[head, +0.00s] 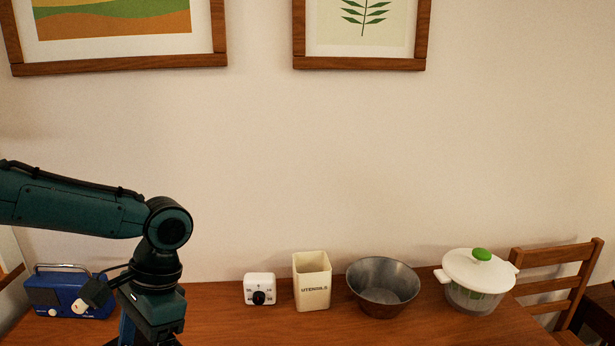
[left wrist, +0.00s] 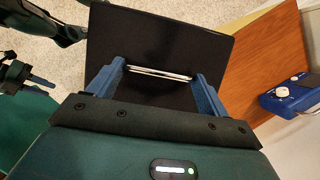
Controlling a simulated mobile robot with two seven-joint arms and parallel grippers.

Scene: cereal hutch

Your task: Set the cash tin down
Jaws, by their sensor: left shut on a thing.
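The cash tin (left wrist: 160,35) is a dark, flat-topped box with a thin silver handle (left wrist: 158,73), seen in the left wrist view. My left gripper (left wrist: 160,76) is shut on the tin at its handle, with a blue finger at each end. The tin hides part of the wooden table (left wrist: 258,70) and lies in front of the carpet. I cannot tell how high it is above the table. In the head view my left arm comes in from the left; its fingers and the tin are out of frame below.
A blue radio (head: 48,291) stands at the table's left. A white timer (head: 259,289), a cream utensil holder (head: 312,281), a metal bowl (head: 383,287) and a white-lidded salad spinner (head: 479,281) line the back. A wooden chair (head: 556,257) is at the right. Bare table shows between radio and timer.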

